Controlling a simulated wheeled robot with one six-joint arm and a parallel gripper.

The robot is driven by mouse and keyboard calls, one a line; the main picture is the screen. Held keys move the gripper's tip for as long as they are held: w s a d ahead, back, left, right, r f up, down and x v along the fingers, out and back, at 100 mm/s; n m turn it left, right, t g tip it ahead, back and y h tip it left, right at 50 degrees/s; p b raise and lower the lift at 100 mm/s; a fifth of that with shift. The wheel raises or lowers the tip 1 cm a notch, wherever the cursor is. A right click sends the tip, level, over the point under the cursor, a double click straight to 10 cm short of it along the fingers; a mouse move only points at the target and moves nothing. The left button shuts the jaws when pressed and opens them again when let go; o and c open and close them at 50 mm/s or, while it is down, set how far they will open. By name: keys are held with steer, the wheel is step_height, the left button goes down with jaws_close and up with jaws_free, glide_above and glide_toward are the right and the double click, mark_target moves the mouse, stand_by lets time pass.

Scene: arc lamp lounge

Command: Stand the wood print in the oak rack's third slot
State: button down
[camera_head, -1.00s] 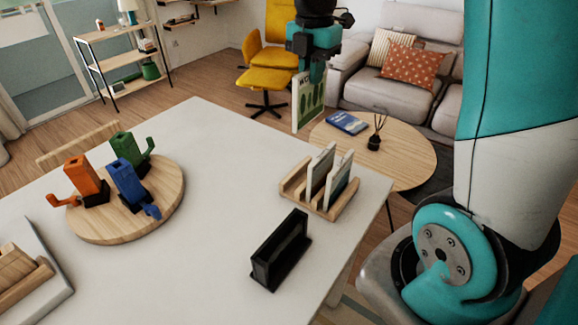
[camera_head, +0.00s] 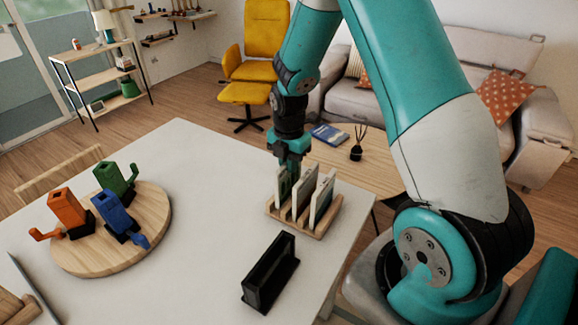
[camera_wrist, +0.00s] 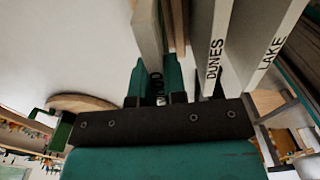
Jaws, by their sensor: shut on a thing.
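The wood print (camera_head: 282,187) is held upright in my gripper (camera_head: 288,160), at the left side of the oak rack (camera_head: 292,222). Its lower edge is down at the rack; I cannot tell whether it rests on the slot's bottom. In the wrist view the wood print (camera_wrist: 149,30) stands between the fingers of my gripper (camera_wrist: 172,88), its lettering partly hidden. The dunes print (camera_wrist: 212,45) and the lake print (camera_wrist: 262,45) stand beside it, apart from it. They also fill the rack's other slots in the head view.
A black holder (camera_head: 270,275) stands on the white table (camera_head: 200,230) in front of the rack. A round wooden board (camera_head: 75,262) with orange, green and blue mug-like objects is at the left. A low round table (camera_head: 345,165) lies behind.

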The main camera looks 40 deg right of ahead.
steer(key=shift+f, duration=1)
steer(key=shift+f, duration=0.2)
steer(key=c, duration=1.2)
jaws_free()
steer(key=shift+o, duration=0.2)
steer(key=shift+r, duration=0.1)
